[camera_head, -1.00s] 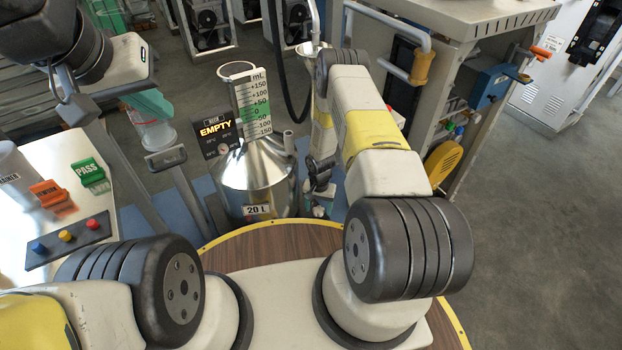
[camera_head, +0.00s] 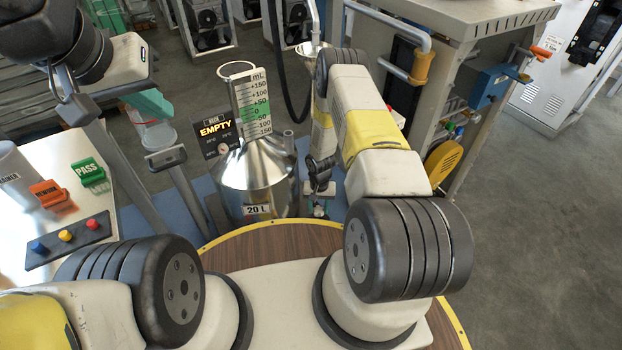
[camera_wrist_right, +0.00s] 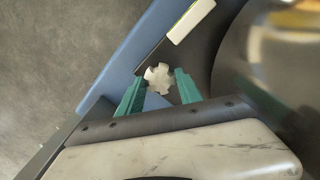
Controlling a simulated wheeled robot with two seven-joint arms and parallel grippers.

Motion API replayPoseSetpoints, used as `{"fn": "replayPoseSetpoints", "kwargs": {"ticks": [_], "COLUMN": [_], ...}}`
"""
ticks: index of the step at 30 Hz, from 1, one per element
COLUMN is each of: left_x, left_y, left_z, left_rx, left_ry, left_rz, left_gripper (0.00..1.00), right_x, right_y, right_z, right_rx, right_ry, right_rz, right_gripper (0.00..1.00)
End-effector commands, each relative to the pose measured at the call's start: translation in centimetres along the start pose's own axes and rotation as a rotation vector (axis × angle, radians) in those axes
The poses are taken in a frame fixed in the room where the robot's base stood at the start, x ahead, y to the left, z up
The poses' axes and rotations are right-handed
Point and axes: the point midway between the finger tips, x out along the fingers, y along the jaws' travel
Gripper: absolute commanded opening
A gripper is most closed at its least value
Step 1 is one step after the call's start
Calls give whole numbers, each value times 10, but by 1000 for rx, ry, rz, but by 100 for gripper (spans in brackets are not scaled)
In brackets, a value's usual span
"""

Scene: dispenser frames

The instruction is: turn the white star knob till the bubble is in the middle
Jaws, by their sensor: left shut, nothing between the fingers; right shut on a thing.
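The white star knob (camera_wrist_right: 158,78) shows in the right wrist view, between the two teal fingers of my right gripper (camera_wrist_right: 158,90). The right gripper is shut on it.
A shiny metal 20 L can (camera_head: 257,180) with a green mL scale (camera_head: 254,103) stands in the middle, beside an EMPTY display (camera_head: 215,134). A white table (camera_head: 50,160) with PASS and orange blocks and coloured buttons is at left. A workbench (camera_head: 462,30) is at right.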

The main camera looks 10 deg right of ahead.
Motion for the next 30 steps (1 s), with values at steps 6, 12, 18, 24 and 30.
{"fn": "replayPoseSetpoints", "kwargs": {"ticks": [6, 12, 18, 24, 30], "left_x": [0, 0, 0, 0, 0], "left_y": [0, 0, 0, 0, 0], "left_z": [0, 0, 0, 0, 0], "left_rx": [0, 0, 0, 0, 0], "left_ry": [0, 0, 0, 0, 0], "left_rz": [0, 0, 0, 0, 0], "left_gripper": [0, 0, 0, 0, 0], "right_x": [0, 0, -1, -1, -1], "right_y": [0, 0, 0, 0, 0], "right_z": [0, 0, 0, 0, 0], "right_rx": [-189, -362, -503, -600, -648], "right_ry": [-1, -1, -1, -1, -1], "right_rz": [0, 0, 0, 0, 0], "right_gripper": [2, 2, 2, 2, 2]}}
